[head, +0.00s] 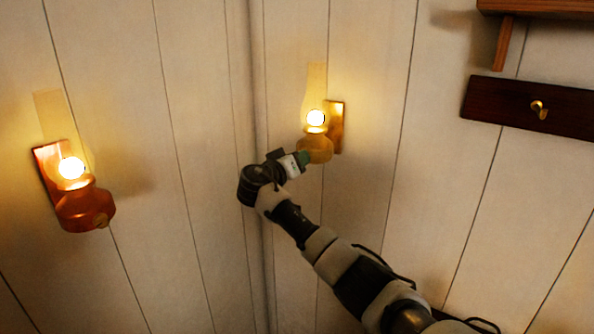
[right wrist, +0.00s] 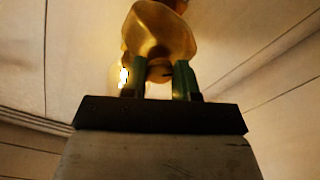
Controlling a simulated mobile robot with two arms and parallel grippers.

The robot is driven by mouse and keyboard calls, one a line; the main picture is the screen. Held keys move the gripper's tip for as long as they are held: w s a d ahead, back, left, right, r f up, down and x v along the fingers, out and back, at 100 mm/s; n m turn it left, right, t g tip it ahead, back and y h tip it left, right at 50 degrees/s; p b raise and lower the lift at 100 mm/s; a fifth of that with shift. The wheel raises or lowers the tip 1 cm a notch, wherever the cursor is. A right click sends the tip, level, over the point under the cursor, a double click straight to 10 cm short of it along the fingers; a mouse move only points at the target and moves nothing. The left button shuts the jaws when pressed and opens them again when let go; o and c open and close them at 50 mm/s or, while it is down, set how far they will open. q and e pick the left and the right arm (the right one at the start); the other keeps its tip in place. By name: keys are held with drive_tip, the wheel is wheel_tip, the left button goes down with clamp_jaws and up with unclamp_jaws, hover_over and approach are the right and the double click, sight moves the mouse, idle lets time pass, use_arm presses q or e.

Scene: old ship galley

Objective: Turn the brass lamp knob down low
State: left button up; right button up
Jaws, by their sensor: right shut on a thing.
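The brass lamp (head: 316,149) is lit and fixed to the wall to the right of the corner in the head view. Its round brass body (right wrist: 158,35) fills the top middle of the right wrist view. My right gripper (head: 304,158) reaches the lower left side of this lamp. In the right wrist view its green fingertips (right wrist: 161,82) stand on either side of the lamp's knob (right wrist: 160,70) and are shut on it. The knob is mostly hidden by the fingers, and its turn angle cannot be told. My left gripper is not in view.
A second lit lamp, copper-red (head: 84,208), hangs on the wall at the left, with a small knob low on its front. A dark board with a brass hook (head: 538,108) and a wooden shelf (head: 540,8) are at upper right. The wall between the lamps is bare.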

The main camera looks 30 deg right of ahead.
drive_tip(key=shift+n+p, duration=3.6)
drive_tip(key=shift+n, duration=9.2)
drive_tip(key=o, duration=0.9)
drive_tip(key=shift+o, duration=0.2)
